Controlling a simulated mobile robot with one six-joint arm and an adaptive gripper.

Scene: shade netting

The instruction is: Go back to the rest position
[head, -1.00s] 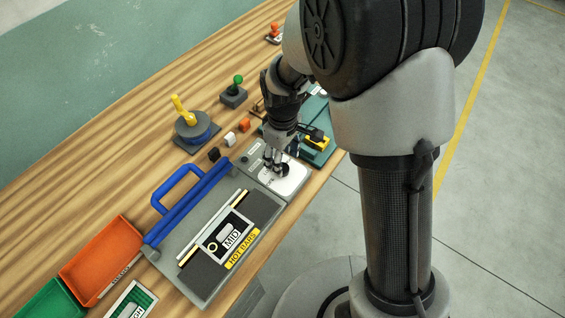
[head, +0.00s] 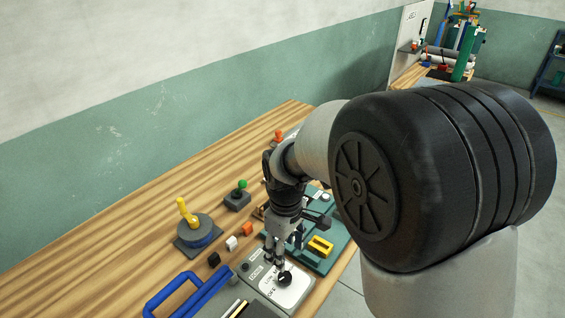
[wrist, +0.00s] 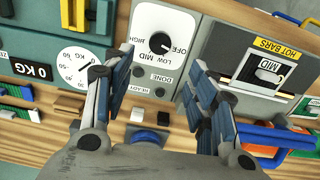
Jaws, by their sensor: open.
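My gripper (head: 275,262) is above the near part of the bench, close over the control panel with a black knob (head: 285,279). In the wrist view my gripper (wrist: 160,75) has its two fingers wide apart, with nothing between them. The knob also shows in the wrist view (wrist: 160,43), beyond the fingertips, on a white dial plate (wrist: 181,59) marked OFF, LOW, MID and HIGH. The fingers look clear of the knob there; the exact height gap is hard to tell.
A yellow-levered blue device (head: 195,230), small blocks (head: 231,243) and a green-knobbed box (head: 237,198) stand on the bench. A scale dial (wrist: 80,65) is beside the panel.

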